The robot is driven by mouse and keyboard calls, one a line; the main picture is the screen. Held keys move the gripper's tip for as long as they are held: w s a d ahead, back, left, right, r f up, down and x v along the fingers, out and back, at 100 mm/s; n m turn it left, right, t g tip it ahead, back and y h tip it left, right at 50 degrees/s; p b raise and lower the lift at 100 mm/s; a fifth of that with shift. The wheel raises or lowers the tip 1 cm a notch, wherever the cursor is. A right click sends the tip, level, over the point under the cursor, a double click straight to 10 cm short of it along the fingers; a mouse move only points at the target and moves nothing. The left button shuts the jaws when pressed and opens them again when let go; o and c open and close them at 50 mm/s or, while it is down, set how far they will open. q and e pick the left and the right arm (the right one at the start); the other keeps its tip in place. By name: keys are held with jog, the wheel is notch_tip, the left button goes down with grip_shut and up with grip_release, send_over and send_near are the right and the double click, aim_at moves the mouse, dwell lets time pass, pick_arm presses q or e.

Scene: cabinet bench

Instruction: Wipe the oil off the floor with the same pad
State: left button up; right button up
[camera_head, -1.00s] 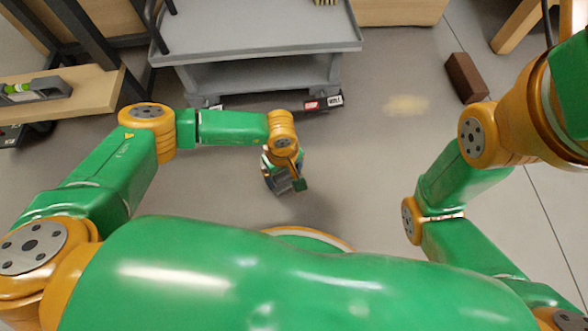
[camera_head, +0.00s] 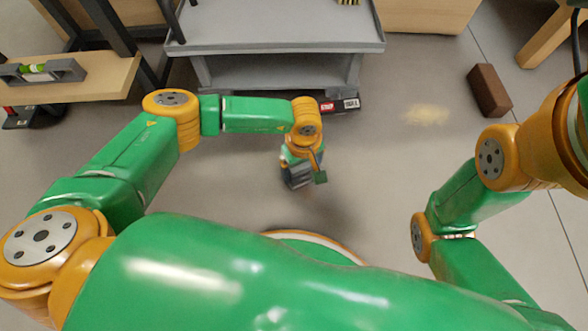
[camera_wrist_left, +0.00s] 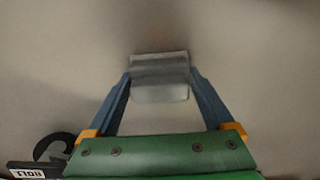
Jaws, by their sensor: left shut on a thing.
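The oil shows as a pale yellowish patch (camera_head: 427,115) on the grey floor, right of the cart in the head view. My left gripper (camera_head: 297,179) hangs over the floor in front of the cart, to the left of the patch and apart from it. In the left wrist view its two blue fingers are shut on a grey pad (camera_wrist_left: 160,90). I cannot tell whether the pad touches the floor. My right arm is at the right of the head view, but its gripper is out of view.
A grey cart (camera_head: 270,38) stands beyond my left gripper, with a dark labelled thing (camera_head: 340,104) low at its foot. A brown block (camera_head: 489,90) lies right of the oil. A wooden shelf (camera_head: 85,82) with a level is at left. Open floor surrounds the patch.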

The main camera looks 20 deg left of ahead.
pick_arm(q)
jog(key=shift+w+d+f+b, duration=0.2)
jog(key=shift+d+b, duration=0.25)
jog(key=shift+d, duration=0.1)
jog(key=shift+w+d+f+b, duration=0.15)
jog(key=shift+d+b, duration=0.3)
jog(key=shift+d, duration=0.1)
jog(key=shift+w+d+r, duration=0.1)
jog(key=shift+d+r, duration=0.1)
jog(key=shift+d, duration=0.25)
jog(key=d+b, duration=0.2)
jog(key=shift+w+d+f+b, duration=0.15)
jog(key=shift+w+b, duration=0.2)
jog(key=shift+w+d+r, duration=0.15)
jog(key=shift+d+r, duration=0.05)
jog(key=shift+d, duration=0.3)
jog(key=shift+w+d, duration=0.25)
jog(key=shift+d, duration=0.55)
jog(key=shift+w+d, duration=0.2)
jog(key=shift+d, duration=0.6)
jog(key=shift+r, duration=0.1)
